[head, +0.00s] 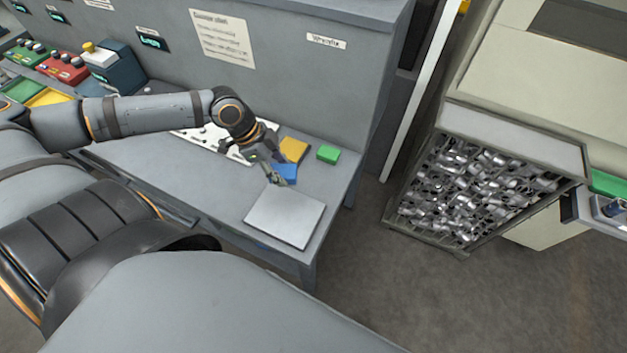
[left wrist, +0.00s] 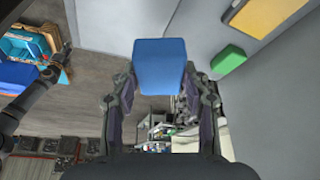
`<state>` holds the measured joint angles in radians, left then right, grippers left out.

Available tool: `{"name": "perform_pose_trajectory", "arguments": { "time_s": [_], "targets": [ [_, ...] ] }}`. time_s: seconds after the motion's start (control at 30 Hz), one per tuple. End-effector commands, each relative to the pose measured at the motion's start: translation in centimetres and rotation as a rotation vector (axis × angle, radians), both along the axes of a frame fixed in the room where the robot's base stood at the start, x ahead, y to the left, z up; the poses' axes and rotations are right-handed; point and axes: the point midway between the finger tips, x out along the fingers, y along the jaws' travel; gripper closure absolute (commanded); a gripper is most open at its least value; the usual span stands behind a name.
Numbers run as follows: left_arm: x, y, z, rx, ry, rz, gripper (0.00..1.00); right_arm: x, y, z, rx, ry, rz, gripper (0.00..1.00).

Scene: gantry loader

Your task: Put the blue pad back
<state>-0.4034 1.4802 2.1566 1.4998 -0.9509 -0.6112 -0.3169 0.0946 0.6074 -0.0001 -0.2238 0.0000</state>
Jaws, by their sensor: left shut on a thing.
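The blue pad (head: 286,172) is between the fingers of my left gripper (head: 275,172), over the grey bench near its right end. In the left wrist view the pad (left wrist: 160,65) sits upright in the picture between the two fingertips, which are shut on it. In the head view the gripper partly hides it. I cannot tell its exact height above the bench. A dark arm-like part shows at the left edge of the left wrist view; I cannot tell whether it is my right gripper.
A yellow pad (head: 293,150) and a green pad (head: 328,154) lie behind the blue one. A pale square plate (head: 285,218) lies at the bench's front right. A white perforated board (head: 205,137) is behind my arm. A bin of metal parts (head: 432,240) stands to the right.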

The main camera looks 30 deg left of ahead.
Motion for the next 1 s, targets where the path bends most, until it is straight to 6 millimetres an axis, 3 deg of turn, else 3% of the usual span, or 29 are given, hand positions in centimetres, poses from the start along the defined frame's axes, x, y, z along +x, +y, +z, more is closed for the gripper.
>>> {"name": "perform_pose_trajectory", "arguments": {
  "time_s": [0.03, 0.1, 0.27, 0.4, 0.43, 0.6, 1.0],
  "targets": [
    [0.6, -0.2, -1.6, 0.0, -0.007, -0.003, 0.83, 0.4, 0.1, -2.9, 0.001, -0.006, 0.0, 0.6],
    [1.1, -0.5, -1.9, -0.001, -0.007, -0.002, 0.83, 1.3, 0.4, -4.7, 0.005, -0.02, -0.001, 0.6],
    [2.3, -1.0, -1.7, -0.01, -0.012, 0.005, 0.83, 3.4, 1.8, -6.3, 0.022, -0.054, -0.005, 0.6],
    [3.3, -1.8, -2.0, -0.012, -0.011, -0.001, 0.83, 3.3, 2.0, -8.4, 0.024, -0.052, -0.006, 0.6],
    [3.6, -1.7, -1.6, -0.011, -0.01, 0.002, 0.83, 3.1, 2.0, -7.7, 0.024, -0.048, -0.006, 0.6],
    [5.0, -2.6, -2.3, -0.01, -0.005, -0.001, 0.83, 1.9, 1.5, -7.8, 0.019, -0.031, -0.005, 0.6],
    [8.9, -4.2, -7.5, -0.001, 0.0, 0.0, 0.83, 1.9, 1.0, -7.6, 0.012, -0.029, -0.003, 0.6]
  ]
}}
